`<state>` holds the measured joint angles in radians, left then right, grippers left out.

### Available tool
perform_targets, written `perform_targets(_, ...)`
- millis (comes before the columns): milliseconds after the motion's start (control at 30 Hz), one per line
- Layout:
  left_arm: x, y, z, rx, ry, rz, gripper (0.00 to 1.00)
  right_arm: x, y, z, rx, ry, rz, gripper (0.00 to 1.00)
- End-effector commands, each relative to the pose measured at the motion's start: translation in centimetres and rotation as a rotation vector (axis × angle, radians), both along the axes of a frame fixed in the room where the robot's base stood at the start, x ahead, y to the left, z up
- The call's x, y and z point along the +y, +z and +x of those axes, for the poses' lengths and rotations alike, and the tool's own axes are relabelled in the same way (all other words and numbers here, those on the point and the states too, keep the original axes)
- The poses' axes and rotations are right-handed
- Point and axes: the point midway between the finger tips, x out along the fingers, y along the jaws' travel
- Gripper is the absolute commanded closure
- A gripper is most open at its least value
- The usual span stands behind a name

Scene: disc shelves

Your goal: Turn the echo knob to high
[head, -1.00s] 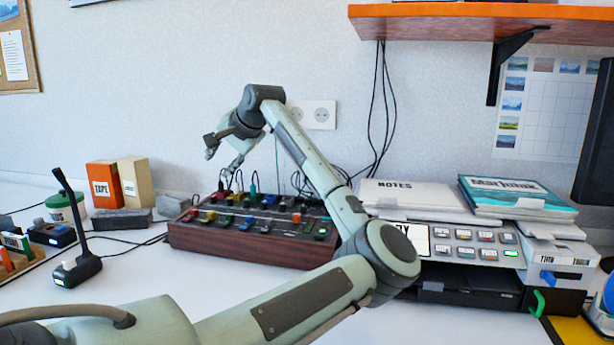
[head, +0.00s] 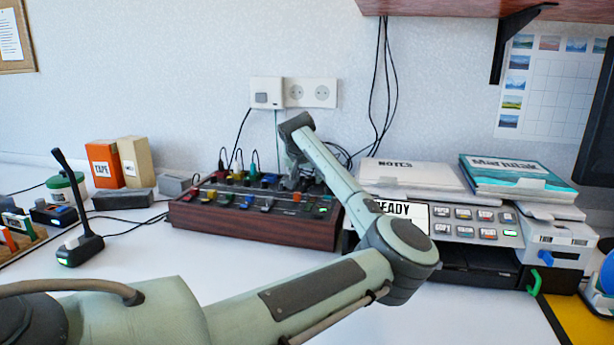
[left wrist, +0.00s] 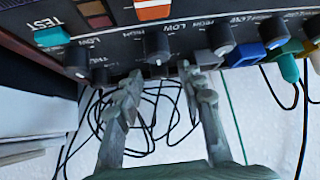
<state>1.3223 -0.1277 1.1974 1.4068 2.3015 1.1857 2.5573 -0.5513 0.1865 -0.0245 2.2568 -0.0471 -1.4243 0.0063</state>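The mixer (head: 250,228) is a dark panel with a wood-coloured front, set against the wall side of the desk. My left gripper (head: 292,187) is over the right part of its panel in the head view. In the left wrist view the left gripper (left wrist: 158,72) is open, its two fingers apart and empty. A black knob with a white line (left wrist: 157,46) lies just beyond the gap between the fingertips. Another black knob (left wrist: 77,60) is to its left and a further one (left wrist: 221,40) to its right. LOW and HIGH marks show; I cannot read an echo label.
Cables (left wrist: 160,115) hang behind the panel, close to the fingers. Coloured plugs (left wrist: 288,68) stand at the right in the wrist view. A printer (head: 475,235) is right of the mixer, a microphone (head: 78,215) to its left.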

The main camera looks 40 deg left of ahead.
Motion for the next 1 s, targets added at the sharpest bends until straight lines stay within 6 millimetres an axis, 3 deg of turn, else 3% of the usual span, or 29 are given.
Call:
perform_targets(267,0.1,-0.1,0.1,0.000,-0.001,0.001,0.62,0.1,0.1,0.2,-0.005,0.000,0.002,0.60)
perform_targets(567,0.1,-0.1,0.1,0.001,0.000,0.001,0.99,0.1,0.2,0.3,-0.007,0.001,0.002,0.60)
perform_targets(933,0.1,-0.1,0.1,-0.002,-0.023,0.001,1.00,0.1,0.1,0.2,-0.005,-0.001,-0.001,0.60)
perform_targets(1000,0.2,-0.2,0.1,-0.002,-0.041,0.001,1.00,0.0,1.2,0.1,-0.015,-0.002,-0.005,0.60)
